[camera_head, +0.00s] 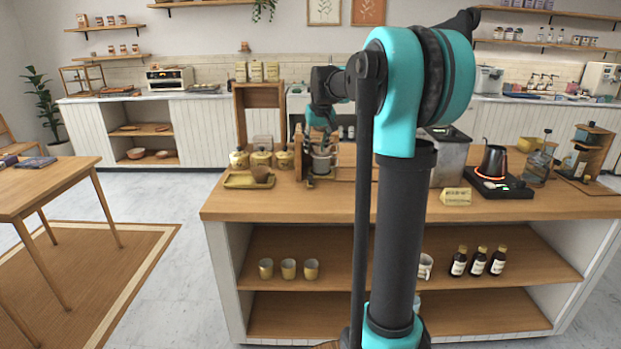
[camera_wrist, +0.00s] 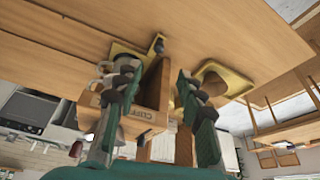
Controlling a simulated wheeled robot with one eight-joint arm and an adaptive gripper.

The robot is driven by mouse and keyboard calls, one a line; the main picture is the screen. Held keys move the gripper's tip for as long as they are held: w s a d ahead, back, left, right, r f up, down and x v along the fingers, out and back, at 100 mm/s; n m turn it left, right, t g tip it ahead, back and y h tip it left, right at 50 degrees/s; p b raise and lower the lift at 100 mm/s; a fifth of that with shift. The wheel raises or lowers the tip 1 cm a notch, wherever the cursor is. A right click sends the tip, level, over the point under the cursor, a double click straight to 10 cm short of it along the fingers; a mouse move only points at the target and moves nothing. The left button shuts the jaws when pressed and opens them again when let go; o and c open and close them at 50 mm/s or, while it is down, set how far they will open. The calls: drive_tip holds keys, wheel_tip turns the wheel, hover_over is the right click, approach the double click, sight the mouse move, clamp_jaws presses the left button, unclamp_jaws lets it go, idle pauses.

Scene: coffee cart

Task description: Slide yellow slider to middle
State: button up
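My gripper (camera_wrist: 157,72) is open, with its two teal fingers spread apart in the wrist view. In the head view, my gripper (camera_head: 321,135) is over the counter, above a metal cup and wooden stand. A small yellow piece with a dark blue knob (camera_wrist: 159,43) lies beyond the fingertips in the wrist view; it may be the yellow slider, but I cannot tell for sure. No slider track or middle mark can be made out. A wooden box with coffee lettering (camera_wrist: 143,111) shows between the fingers.
A kettle (camera_head: 493,161) on a dark base and a yellow block (camera_head: 456,197) are at the right.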

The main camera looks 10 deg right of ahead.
approach(310, 176)
drive_tip(key=x, duration=1)
drive_tip(key=shift+f, duration=0.1)
drive_tip(key=shift+c, duration=0.6)
clamp_jaws()
